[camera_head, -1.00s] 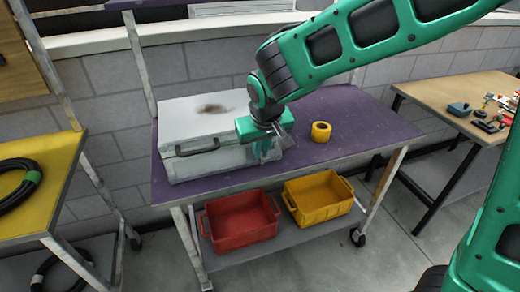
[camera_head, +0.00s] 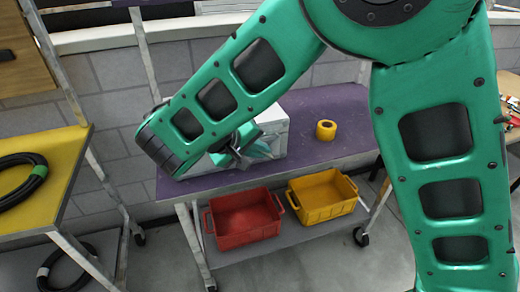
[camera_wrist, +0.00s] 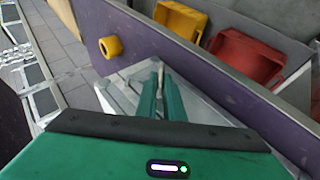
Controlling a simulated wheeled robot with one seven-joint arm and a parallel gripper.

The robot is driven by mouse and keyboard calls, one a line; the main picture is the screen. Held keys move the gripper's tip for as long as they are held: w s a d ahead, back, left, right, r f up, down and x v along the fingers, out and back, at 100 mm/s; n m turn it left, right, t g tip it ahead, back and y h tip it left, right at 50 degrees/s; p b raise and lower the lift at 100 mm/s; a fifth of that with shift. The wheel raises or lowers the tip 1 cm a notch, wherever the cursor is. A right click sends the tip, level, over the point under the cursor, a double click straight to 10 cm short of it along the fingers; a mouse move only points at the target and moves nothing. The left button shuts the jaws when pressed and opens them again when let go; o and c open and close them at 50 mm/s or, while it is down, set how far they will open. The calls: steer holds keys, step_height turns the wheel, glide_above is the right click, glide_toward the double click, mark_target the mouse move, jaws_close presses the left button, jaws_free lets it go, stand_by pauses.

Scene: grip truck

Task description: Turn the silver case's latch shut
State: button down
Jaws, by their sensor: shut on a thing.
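The silver case (camera_head: 273,122) stands on the purple-topped cart in the head view, mostly hidden behind my arm. In the wrist view part of its grey surface (camera_wrist: 118,92) shows around my fingers. My gripper (camera_wrist: 165,92) has its two green fingers close together at the case's front. They are shut on a small pale piece (camera_wrist: 159,68) at the fingertips, which looks like the latch. Its exact angle is hard to tell. In the head view my gripper (camera_head: 252,154) is at the case's front right, partly hidden by my arm.
A yellow tape roll (camera_head: 326,130) sits on the purple cart top (camera_head: 345,105), right of the case. A red bin (camera_head: 243,218) and a yellow bin (camera_head: 322,196) stand on the lower shelf. A yellow table (camera_head: 62,160) with a black cable coil is at left.

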steer(key=shift+a, duration=0.15)
stand_by(0.4)
steer(key=c, duration=1.9)
jaws_free()
steer(key=shift+o, duration=0.2)
steer(key=v, duration=1)
steer(key=shift+s+a, duration=0.25)
steer(key=shift+w+d+r, duration=0.1)
